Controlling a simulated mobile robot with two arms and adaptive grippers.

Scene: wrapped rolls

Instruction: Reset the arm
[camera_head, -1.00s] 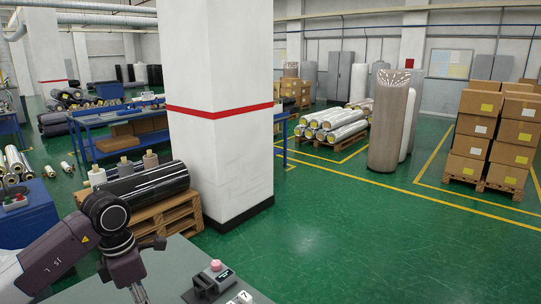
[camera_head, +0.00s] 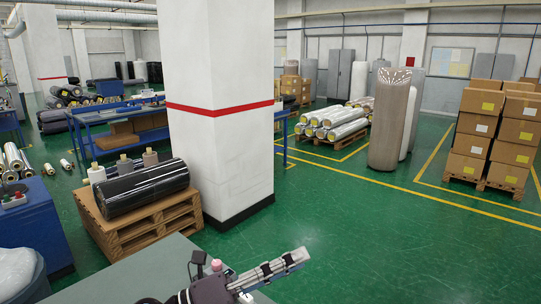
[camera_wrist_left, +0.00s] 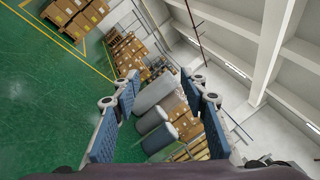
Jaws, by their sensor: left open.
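My left gripper (camera_head: 296,258) shows at the bottom middle of the head view, in front of the grey tabletop (camera_head: 150,266) and pointing right. Its wrist partly hides the small items there. In the left wrist view the two blue-padded fingers (camera_wrist_left: 160,86) stand wide apart with nothing between them. That camera is tilted and looks across the hall toward tall wrapped rolls (camera_wrist_left: 154,122) in the distance. My right gripper does not show in either view.
A white pillar (camera_head: 220,120) with a red band stands behind the tabletop. Left of it, a black wrapped roll (camera_head: 145,188) lies on a wooden pallet (camera_head: 150,226). Stacked cartons (camera_head: 500,130) stand far right. The green floor (camera_head: 380,235) between is clear.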

